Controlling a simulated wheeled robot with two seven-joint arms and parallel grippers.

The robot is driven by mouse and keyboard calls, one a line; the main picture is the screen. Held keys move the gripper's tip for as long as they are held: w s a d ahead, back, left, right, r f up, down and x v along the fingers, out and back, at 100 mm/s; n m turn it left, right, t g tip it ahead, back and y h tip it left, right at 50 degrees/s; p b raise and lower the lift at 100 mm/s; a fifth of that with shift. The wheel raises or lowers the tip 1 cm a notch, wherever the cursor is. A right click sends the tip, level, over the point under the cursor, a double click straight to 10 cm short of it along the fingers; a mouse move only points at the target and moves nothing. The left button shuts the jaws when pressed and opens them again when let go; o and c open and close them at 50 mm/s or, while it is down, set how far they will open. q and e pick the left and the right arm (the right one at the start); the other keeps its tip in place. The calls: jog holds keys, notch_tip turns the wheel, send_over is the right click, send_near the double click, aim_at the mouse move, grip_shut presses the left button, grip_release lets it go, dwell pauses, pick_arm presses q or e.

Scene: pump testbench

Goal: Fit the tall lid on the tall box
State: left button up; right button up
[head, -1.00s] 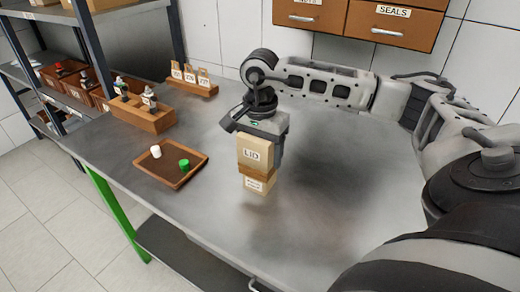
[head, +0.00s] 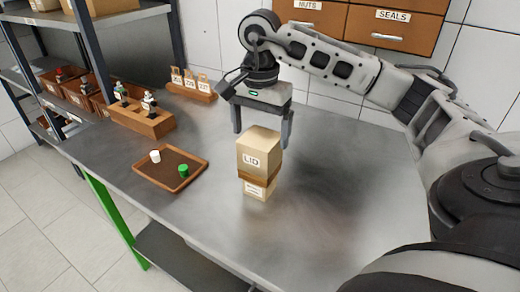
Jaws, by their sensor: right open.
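The tall lid (head: 252,158) is a beige block marked "LID". It sits on top of the tall box (head: 255,190), which stands upright on the metal table with a white label on its lower front. A brown band shows between the lid and the box's label. From here I cannot tell whether the lid is fully seated. My right gripper (head: 262,132) is open and empty, pointing down above and just behind the lid, with its fingers apart. My left gripper is not in view.
A brown tray (head: 143,173) with a white and a green cap lies left of the box. Behind it stand a wooden block (head: 135,118) with small bottles and a rack with tags (head: 203,97). Drawers (head: 320,18) hang at the back. The table right of the box is clear.

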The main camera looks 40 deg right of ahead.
notch_tip(320, 180, up, 5)
jog(key=shift+f, duration=0.1)
dwell(0.7)
